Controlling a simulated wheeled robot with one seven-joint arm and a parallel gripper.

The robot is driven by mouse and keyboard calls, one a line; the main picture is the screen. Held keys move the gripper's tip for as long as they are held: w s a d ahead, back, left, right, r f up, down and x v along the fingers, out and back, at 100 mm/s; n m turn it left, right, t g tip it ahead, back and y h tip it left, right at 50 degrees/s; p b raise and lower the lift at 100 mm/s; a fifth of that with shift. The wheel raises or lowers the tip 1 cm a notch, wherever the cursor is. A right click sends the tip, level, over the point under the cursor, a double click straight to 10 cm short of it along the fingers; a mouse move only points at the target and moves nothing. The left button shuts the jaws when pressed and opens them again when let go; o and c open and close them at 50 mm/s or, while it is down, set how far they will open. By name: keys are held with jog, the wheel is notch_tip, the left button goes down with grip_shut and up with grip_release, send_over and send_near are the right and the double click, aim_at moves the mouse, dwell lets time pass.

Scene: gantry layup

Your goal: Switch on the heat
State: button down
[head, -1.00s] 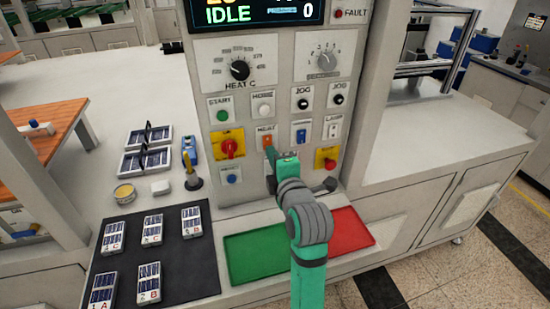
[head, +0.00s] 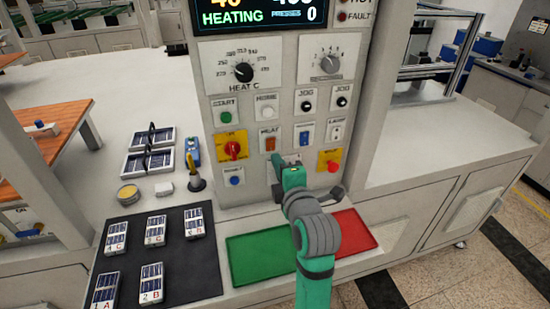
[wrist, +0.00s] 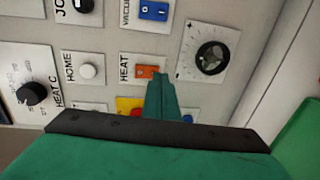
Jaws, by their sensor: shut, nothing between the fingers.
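The orange HEAT rocker switch (head: 270,144) sits on the control panel, below the HOME button. It also shows in the wrist view (wrist: 144,72), just past my fingertips. The display (head: 258,15) above the panel reads HEATING. My gripper (head: 279,163) is shut and empty, in front of the panel just below the HEAT switch. In the wrist view the shut fingers (wrist: 158,85) overlap the lower right edge of the HEAT plate. I cannot tell whether they touch it.
Nearby are the blue vacuum switch (head: 304,138), the red rotary knob (head: 234,149), the red stop button (head: 332,167) and the HEAT C dial (head: 243,71). A green tray (head: 258,258) and a red tray (head: 352,232) lie below the panel.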

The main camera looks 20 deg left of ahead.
jog(key=f+v, duration=0.2)
jog(key=v, duration=0.9)
jog(key=shift+s+f, duration=0.15)
jog(key=shift+f, duration=0.2)
